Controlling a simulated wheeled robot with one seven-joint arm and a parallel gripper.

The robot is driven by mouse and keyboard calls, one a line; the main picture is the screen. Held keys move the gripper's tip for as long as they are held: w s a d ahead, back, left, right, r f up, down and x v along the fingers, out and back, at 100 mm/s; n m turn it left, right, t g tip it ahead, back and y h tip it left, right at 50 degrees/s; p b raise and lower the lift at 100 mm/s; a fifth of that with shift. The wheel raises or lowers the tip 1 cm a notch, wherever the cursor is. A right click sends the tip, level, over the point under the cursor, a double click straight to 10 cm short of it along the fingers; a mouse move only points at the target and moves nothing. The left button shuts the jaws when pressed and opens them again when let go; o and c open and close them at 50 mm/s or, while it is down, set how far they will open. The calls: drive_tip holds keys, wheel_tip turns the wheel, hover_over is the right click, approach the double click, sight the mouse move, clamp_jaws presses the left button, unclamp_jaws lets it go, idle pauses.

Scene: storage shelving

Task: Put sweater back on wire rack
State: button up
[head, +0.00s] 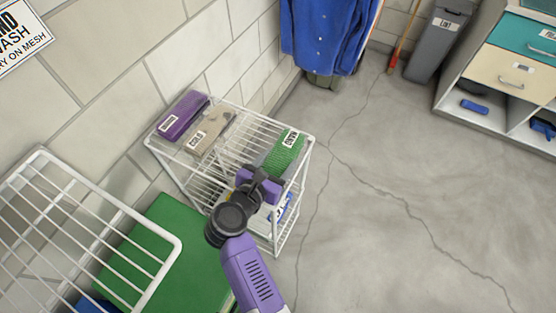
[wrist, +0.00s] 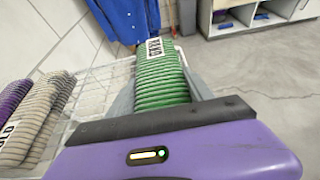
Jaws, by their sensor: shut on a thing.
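A green ribbed folded sweater (head: 283,154) with a white label is at the right side of the white wire rack's (head: 228,146) top in the head view. In the wrist view the green sweater (wrist: 162,78) extends forward from my gripper. My gripper (head: 262,180) is shut on the near end of the sweater. I cannot tell whether the sweater rests on the wires or is held just above them. A purple sweater (head: 183,116) and a beige sweater (head: 210,131) lie on the rack's left part; the beige one also shows in the wrist view (wrist: 40,112).
A second white wire rack (head: 150,245) stands at the near left over a green surface (head: 165,235). A blue garment (head: 328,35) hangs behind the rack. A grey bin (head: 438,45) and a cabinet (head: 520,60) stand at the back right. The floor on the right is clear.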

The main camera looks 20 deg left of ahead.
drive_tip(key=shift+f, duration=0.1)
drive_tip(key=o, duration=1.7)
drive_tip(key=shift+c, duration=0.2)
drive_tip(key=shift+r, duration=0.25)
drive_tip(key=v, duration=1.2)
drive_tip(key=shift+f, duration=0.2)
